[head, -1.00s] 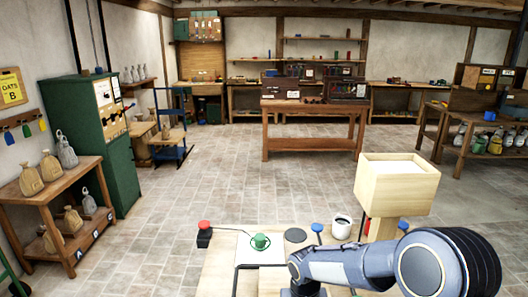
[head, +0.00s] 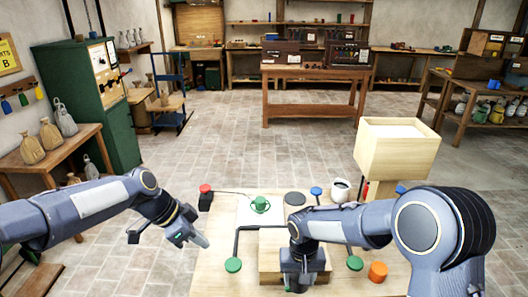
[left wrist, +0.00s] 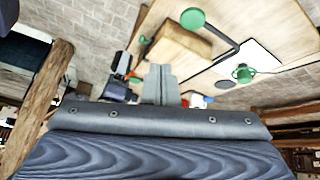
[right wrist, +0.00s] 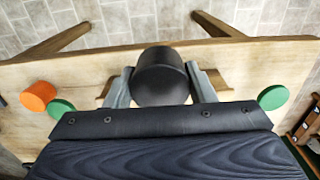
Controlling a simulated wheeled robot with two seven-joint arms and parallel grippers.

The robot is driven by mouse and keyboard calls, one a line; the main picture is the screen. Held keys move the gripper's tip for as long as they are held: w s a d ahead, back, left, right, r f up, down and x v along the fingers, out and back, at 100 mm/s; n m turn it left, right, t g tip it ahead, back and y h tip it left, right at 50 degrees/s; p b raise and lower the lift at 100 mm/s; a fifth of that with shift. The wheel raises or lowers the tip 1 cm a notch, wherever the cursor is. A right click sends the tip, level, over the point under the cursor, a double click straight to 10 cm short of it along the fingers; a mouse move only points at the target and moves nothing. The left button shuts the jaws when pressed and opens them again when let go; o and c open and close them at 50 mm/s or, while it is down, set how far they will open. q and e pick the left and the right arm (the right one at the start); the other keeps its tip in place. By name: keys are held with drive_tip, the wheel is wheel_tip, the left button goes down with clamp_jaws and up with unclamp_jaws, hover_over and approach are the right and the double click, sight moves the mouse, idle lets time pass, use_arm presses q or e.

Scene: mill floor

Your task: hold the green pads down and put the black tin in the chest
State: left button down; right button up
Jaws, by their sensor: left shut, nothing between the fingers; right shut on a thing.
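Two green pads lie on the bench, one left (head: 233,265) and one right (head: 354,263), joined to dark bars. Between them is a wooden box (head: 269,262), apparently the chest, partly hidden by my right arm. My right gripper (head: 300,283) is over it, shut on the black tin (right wrist: 160,75). The tin is upside or side unclear and hides what lies behind it. My left gripper (head: 203,240) is shut and empty, up and left of the left pad, touching nothing. The left pad also shows in the left wrist view (left wrist: 192,18).
An orange cylinder (head: 377,271) stands beside the right pad. A green cup (head: 260,204) is on a white sheet, near a red button (head: 205,189), a dark disc (head: 295,198), a blue knob (head: 316,191) and a white mug (head: 340,190). A pale wooden bin (head: 397,150) rises at right.

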sight(229, 263)
use_arm(q)
drive_tip(key=shift+w+d+f+m+g+h, duration=0.25)
drive_tip(key=shift+w+d+f+m, duration=0.9)
drive_tip(key=shift+f, duration=1.45)
drive_tip(key=shift+w+d+f+m+g+h, duration=0.25)
drive_tip(key=shift+w+d+f+m, duration=0.35)
drive_tip(key=shift+w+f, duration=1.5)
drive_tip(key=shift+w+d+f+m+g+h, duration=0.25)
drive_tip(key=shift+w+d+f+m, duration=0.6)
drive_tip(key=shift+f, duration=2.3)
drive_tip(key=shift+s+f, duration=0.1)
drive_tip(key=shift+f, duration=0.1)
drive_tip(key=shift+f, duration=2.35)
